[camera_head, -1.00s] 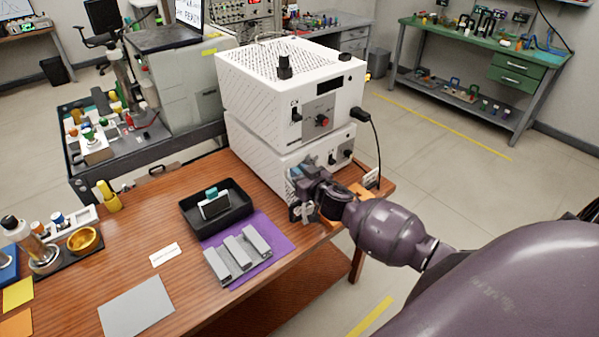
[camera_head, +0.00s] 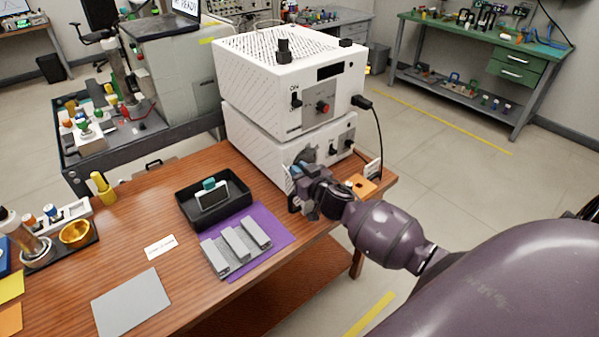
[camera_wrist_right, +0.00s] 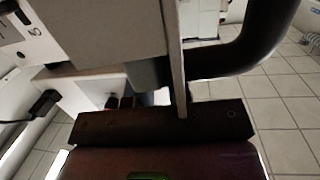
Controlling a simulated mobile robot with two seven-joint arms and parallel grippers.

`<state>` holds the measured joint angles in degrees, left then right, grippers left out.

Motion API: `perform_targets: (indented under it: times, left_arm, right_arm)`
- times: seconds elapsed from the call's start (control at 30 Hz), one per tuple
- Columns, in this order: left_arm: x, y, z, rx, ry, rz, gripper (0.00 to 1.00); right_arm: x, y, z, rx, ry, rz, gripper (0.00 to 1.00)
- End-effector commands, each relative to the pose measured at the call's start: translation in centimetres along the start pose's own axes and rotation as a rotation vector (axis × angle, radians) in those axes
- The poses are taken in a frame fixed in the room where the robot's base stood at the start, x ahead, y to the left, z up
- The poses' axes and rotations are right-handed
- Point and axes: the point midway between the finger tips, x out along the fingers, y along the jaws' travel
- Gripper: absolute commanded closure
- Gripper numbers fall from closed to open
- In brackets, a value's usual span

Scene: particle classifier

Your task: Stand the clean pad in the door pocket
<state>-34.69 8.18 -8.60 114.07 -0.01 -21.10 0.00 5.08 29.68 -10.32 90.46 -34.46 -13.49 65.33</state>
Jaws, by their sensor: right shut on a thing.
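In the right wrist view a pale thin panel (camera_wrist_right: 177,50) stands upright close to the gripper. A pad with a teal grip (camera_head: 211,196) stands in the black tray (camera_head: 187,215). I cannot make out the door pocket. My left gripper is out of view.
A grey slotted rack (camera_head: 237,245) lies on a purple mat (camera_head: 277,222). An orange plate (camera_head: 362,185) lies at the table's right corner. A grey sheet (camera_head: 131,302) and a white label (camera_head: 160,247) lie left of the mat. A black cable (camera_head: 378,135) hangs from the upper box.

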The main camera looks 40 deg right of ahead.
Motion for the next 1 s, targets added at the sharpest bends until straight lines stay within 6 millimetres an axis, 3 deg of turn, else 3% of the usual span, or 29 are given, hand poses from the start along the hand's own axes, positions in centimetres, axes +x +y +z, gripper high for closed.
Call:
perform_targets:
  times: [0.03,0.43,0.47,0.63,1.0]
  left_arm:
    - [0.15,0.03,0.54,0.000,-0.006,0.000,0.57]
    - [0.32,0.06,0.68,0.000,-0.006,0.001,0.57]
    - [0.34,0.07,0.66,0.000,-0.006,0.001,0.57]
    - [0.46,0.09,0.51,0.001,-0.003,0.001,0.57]
    - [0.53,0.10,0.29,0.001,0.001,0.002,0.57]
  right_arm:
    - [-0.42,0.00,2.40,-0.002,-0.036,0.005,1.00]
    - [-0.46,-0.11,2.83,-0.001,-0.040,0.006,1.00]
    - [-0.46,-0.11,2.84,-0.001,-0.040,0.006,0.77]
    - [-0.46,-0.11,2.89,-0.001,-0.041,0.006,0.52]
    - [-0.93,-0.12,2.88,-0.001,-0.041,0.007,0.52]
